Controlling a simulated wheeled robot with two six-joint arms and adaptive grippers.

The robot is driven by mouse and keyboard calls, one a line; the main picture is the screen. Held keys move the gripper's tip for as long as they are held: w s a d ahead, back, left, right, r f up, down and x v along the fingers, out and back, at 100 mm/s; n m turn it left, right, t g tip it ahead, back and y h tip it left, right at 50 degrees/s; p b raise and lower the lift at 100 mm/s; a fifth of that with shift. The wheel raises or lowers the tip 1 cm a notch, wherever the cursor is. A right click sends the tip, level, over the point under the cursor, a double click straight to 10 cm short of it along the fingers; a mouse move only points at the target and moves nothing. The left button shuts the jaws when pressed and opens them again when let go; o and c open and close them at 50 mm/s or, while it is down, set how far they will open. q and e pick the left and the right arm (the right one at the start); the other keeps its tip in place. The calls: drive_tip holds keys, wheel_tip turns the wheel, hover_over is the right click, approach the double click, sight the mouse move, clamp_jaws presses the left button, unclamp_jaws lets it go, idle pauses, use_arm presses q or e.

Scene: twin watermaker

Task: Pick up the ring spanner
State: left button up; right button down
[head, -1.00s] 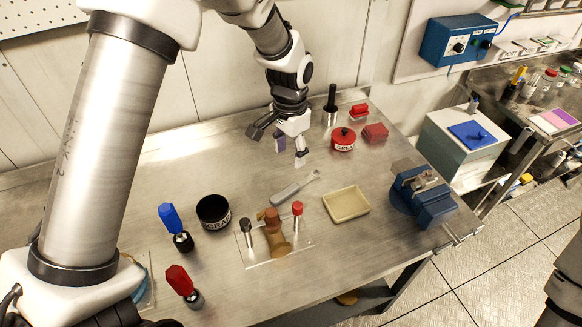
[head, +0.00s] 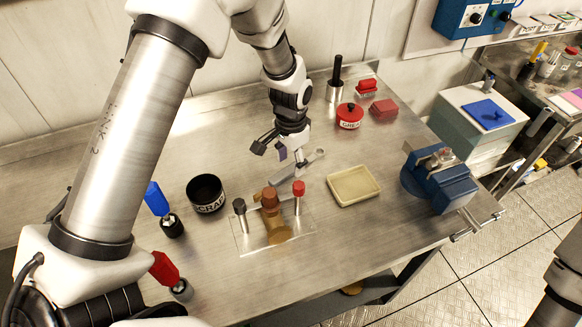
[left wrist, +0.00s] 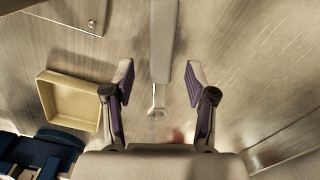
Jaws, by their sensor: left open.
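The ring spanner (head: 313,159) is grey and lies on the metal bench, between the brass fitting and the back wall. In the head view my left gripper hides part of its handle, and its ring end shows to the right. My left gripper (head: 290,158) is open just above it, pointing down. In the left wrist view the spanner (left wrist: 163,45) runs lengthwise between the two spread fingers (left wrist: 160,68), touching neither, with its ring end toward the palm. My right gripper is not in view.
A clear plate with a brass fitting (head: 271,205) and two posts stands in front of the spanner. A cream tray (head: 353,196) is to its right, a black scrap pot (head: 206,194) to its left. A red grease tin (head: 349,117) and a blue vice (head: 443,182) stand farther right.

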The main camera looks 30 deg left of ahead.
use_arm(q)
drive_tip(key=shift+f, duration=0.65)
drive_tip(key=shift+w+f, duration=0.2)
drive_tip(key=shift+f, duration=0.2)
drive_tip(key=shift+s+r, duration=0.1)
clamp_jaws()
